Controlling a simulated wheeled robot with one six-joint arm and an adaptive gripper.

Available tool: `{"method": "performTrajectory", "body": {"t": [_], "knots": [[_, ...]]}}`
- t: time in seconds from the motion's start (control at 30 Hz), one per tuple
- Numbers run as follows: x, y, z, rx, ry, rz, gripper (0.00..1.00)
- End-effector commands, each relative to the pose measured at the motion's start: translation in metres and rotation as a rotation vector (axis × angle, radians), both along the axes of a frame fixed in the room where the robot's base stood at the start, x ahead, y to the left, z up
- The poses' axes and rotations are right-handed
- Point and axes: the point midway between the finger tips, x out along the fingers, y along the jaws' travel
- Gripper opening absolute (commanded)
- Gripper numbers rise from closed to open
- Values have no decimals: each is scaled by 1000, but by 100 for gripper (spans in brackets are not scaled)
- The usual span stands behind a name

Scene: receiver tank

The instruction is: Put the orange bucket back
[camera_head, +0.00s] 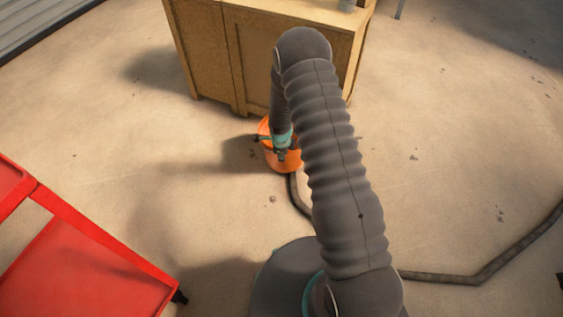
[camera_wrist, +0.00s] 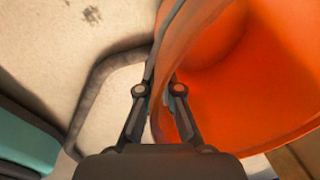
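The orange bucket (camera_head: 292,167) is in front of the wooden cabinet in the head view, partly hidden by my arm and gripper. I cannot tell whether it touches the floor. In the wrist view the open bucket (camera_wrist: 240,85) fills the right side, and its inside looks empty where it shows. My gripper (camera_wrist: 160,80) has one finger outside and one inside the bucket's wall, with the tips closed against it near the rim. In the head view my gripper (camera_head: 281,155) points down at the bucket.
The wooden cabinet (camera_head: 205,60) stands just behind the bucket. A red cart or shelf (camera_head: 90,265) is at the lower left. A dark hose (camera_head: 450,279) runs along the floor, passing close to the bucket. The floor at right and left is mostly clear.

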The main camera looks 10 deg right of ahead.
Motion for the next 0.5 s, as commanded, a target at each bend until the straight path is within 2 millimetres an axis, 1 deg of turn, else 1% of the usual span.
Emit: {"method": "performTrajectory", "body": {"t": [0.13, 0.3, 0.37, 0.5], "knots": [[1, 2, -8, 0, 0, -1, 0], [0, 1, -31, 0, 1, -1, 0], [1, 1, -37, 0, 0, 0, 0], [1, 1, -40, 0, -1, 0, 0]]}}
